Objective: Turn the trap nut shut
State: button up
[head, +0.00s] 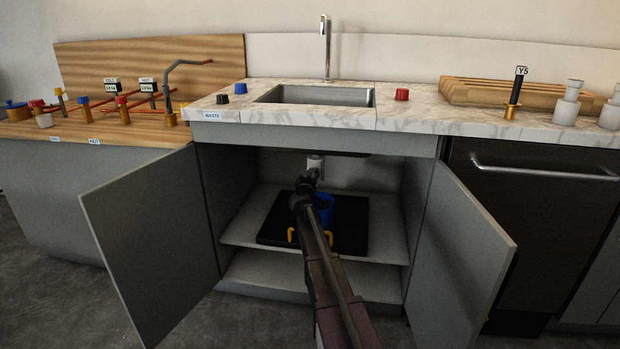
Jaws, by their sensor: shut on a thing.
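The white trap pipe (315,160) hangs under the sink inside the open cabinet. My gripper (312,177) reaches up into the cabinet and is at the lower end of this white part, shut on what appears to be the trap nut. The nut itself is mostly hidden behind my gripper, so how far it is turned cannot be told. The sink basin (316,96) sits in the counter above.
The cabinet's left door (150,240) and right door (465,250) stand open on both sides.

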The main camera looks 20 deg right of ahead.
jog(key=n, duration=0.6)
jog(key=shift+w+f, duration=0.1)
jog(key=shift+w, duration=0.1)
jog(key=n, duration=0.6)
dwell(0.4)
jog(key=o, duration=1.1)
jog(key=shift+o, duration=0.2)
jog(key=shift+s, duration=0.1)
jog(key=shift+s, duration=0.1)
jog(key=v, duration=1.2)
